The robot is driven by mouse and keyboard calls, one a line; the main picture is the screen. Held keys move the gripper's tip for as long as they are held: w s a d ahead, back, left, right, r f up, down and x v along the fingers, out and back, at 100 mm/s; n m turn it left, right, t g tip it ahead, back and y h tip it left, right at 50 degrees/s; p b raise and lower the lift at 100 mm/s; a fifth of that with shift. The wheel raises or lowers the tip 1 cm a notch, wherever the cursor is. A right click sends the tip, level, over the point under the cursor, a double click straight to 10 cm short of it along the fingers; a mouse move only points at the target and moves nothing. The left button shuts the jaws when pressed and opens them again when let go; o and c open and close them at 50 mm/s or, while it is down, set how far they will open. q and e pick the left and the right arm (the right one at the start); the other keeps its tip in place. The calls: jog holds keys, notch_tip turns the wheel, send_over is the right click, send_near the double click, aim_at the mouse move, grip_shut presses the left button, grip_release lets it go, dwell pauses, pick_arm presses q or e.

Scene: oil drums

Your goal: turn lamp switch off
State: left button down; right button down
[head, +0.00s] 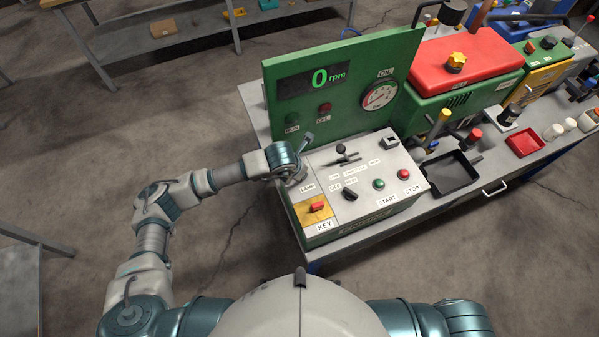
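The LAMP label (307,188) is on the left part of the grey control panel (372,209). My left gripper (299,172) is over the panel's left edge, just above this label. It covers the spot where a lamp switch could be, so I cannot make out the switch or its position. One grey finger-like part sticks up near the hand. I cannot tell if the gripper is open, shut or touching anything. My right gripper is not in view; only part of my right arm shows at the bottom right.
The panel also has a red key switch (317,208), a black OFF/RUN knob (350,194), a throttle lever (342,150), a green START button (379,184) and a red STOP button (404,174). Behind stands a green board (345,62) reading 0 rpm. A black tray (450,174) is right.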

pick_arm(q)
jog(key=c, duration=1.2)
grip_release()
jog(key=shift+w, duration=0.1)
jog(key=shift+c, duration=0.2)
jog(key=shift+o, duration=0.2)
jog(key=shift+w+f, duration=0.1)
jog(key=shift+w, duration=0.05)
jog(key=v, duration=1.1)
jog(key=shift+r, duration=0.4)
